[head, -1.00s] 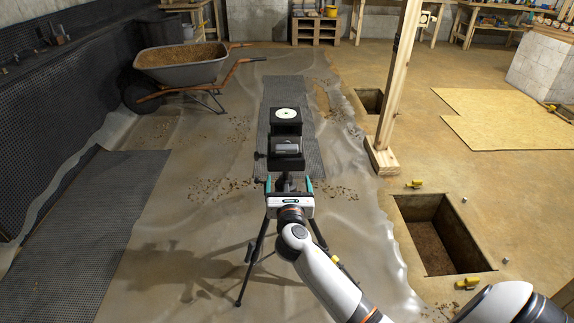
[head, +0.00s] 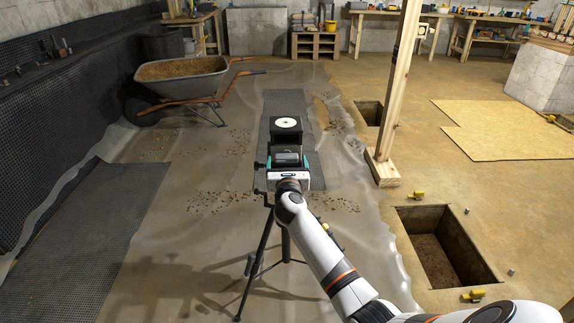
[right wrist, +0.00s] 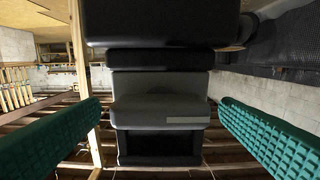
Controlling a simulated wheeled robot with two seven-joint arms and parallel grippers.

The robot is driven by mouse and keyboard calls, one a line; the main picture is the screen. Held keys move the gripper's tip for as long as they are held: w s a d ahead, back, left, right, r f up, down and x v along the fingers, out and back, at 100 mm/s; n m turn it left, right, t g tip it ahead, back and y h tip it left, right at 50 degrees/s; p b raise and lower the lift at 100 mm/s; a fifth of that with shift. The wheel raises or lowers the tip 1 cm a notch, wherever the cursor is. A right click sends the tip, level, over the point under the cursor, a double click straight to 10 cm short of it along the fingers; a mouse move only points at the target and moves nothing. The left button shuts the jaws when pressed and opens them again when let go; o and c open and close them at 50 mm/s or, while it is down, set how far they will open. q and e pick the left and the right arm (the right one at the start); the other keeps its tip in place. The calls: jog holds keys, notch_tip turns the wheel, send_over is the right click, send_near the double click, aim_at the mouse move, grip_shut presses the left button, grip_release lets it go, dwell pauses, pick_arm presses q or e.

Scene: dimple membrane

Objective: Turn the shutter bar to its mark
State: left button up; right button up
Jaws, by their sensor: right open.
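A black boxy instrument (head: 284,138) with a pale round disc on top (head: 286,122) stands on a black tripod (head: 258,262). A grey block (head: 288,157), which may be the shutter bar, sits on its near side. In the right wrist view the grey block (right wrist: 160,102) shows a pale strip at its lower right. My right gripper (head: 288,165) is at the near side of the instrument. Its teal fingers are open, one on each side of the grey block, with gaps between in the right wrist view (right wrist: 160,118). I cannot make out the mark. My left gripper is out of view.
A wheelbarrow (head: 182,75) stands at the back left. A wooden post (head: 398,95) rises right of the tripod, and an open pit (head: 434,252) lies nearer on the right. Dark membrane sheet (head: 85,250) covers the left floor.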

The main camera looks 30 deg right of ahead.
jog(key=shift+c, duration=0.2)
jog(key=c, duration=0.9)
jog(key=shift+c, duration=0.2)
